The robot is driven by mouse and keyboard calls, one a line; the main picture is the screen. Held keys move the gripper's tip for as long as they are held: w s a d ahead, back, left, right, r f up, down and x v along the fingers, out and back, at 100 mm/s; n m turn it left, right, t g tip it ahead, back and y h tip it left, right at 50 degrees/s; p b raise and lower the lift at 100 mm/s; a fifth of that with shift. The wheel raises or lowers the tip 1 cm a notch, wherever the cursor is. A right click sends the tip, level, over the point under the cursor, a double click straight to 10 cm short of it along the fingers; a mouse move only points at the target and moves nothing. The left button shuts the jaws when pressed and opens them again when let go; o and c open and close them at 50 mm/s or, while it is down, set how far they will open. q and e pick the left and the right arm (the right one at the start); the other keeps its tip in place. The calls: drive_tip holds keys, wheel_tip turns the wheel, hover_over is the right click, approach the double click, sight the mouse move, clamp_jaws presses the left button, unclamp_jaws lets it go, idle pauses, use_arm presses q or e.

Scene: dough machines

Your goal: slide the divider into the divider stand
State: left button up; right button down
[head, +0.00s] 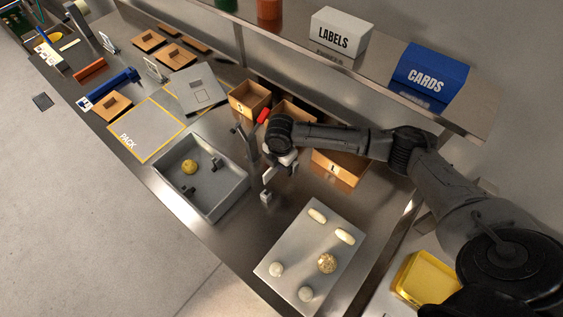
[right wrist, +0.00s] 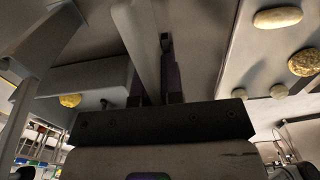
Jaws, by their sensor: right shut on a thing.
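My right gripper (head: 268,190) hangs above the steel counter, between the grey bin and the pale tray. It is shut on a pale, flat bar, which I take to be the divider (right wrist: 140,40); in the right wrist view it runs up from between the fingers (right wrist: 154,90). In the head view the divider is small and partly hidden by the gripper. The grey bin (head: 178,196) holds a yellow dough ball (head: 190,167) and two small dark slotted blocks (head: 217,163), possibly the divider stand; I cannot be sure. The divider is apart from these blocks. My left gripper is not in view.
A thin grey post (head: 254,152) stands close left of my right gripper. The pale tray (head: 295,240) carries several dough pieces. Wooden boxes (head: 338,170) stand behind, under a shelf with LABELS (head: 340,31) and CARDS (head: 430,72) boxes. A PACK mat (head: 147,130) lies farther left.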

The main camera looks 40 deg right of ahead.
drive_tip(key=shift+d+r+p, duration=0.15)
drive_tip(key=shift+p, duration=0.55)
drive_tip(key=shift+f+b, duration=0.4)
drive_tip(key=shift+f, duration=0.4)
drive_tip(key=shift+f+b, duration=0.85)
drive_tip(key=shift+f, duration=1.65)
drive_tip(key=shift+r+p, duration=0.15)
drive_tip(key=shift+p, duration=0.2)
drive_tip(key=shift+p, duration=0.4)
